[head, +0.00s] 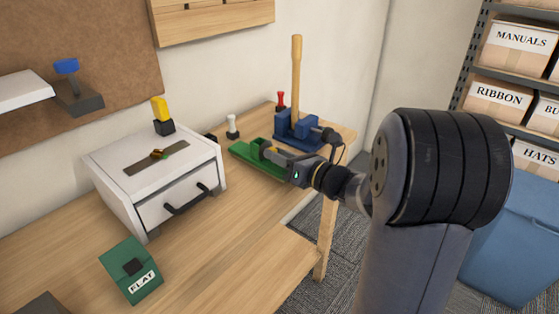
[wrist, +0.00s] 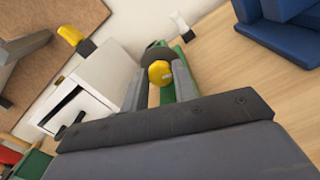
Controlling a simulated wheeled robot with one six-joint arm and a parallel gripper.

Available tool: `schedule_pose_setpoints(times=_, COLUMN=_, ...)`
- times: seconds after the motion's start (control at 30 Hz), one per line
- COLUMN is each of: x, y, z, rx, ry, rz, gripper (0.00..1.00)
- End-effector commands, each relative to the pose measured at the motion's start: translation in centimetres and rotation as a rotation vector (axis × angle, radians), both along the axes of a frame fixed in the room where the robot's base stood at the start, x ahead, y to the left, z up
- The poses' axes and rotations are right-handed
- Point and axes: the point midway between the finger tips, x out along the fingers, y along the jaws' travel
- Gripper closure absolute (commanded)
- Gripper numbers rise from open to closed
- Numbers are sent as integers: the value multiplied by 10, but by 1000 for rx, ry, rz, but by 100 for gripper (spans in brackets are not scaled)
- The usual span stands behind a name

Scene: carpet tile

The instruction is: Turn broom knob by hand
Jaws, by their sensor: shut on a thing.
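An upright wooden handle (head: 296,75), possibly the broom's, stands in a blue holder (head: 284,124). A dark round knob (head: 329,135) sits at the holder's right side. Left of it lies a green fixture (head: 245,151) with a raised block. My gripper (head: 276,154) reaches in from the right, low over the green fixture. In the wrist view, a yellow knob (wrist: 159,72) lies between the two grey fingers, with a dark round part behind it. My gripper is shut on this yellow knob. The blue holder also shows in the wrist view (wrist: 285,25), apart from my gripper.
A white drawer box (head: 150,175) with a yellow-topped switch stands left. A white-topped peg (head: 232,127) and a red-topped peg (head: 280,102) stand near the wall. A green block labelled FLAT (head: 132,270) sits in front. The bench's front middle is clear.

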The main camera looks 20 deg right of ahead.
Motion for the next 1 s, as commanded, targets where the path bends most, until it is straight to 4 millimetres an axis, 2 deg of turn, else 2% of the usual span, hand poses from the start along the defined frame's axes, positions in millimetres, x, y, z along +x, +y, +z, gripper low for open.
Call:
schedule_pose_setpoints(times=0.6, x=-1, y=1, z=-5, rx=-464, ry=-340, rz=0, gripper=96)
schedule_pose_setpoints(times=1.0, x=-1, y=2, z=-3, rx=-671, ry=-488, rz=0, gripper=96)
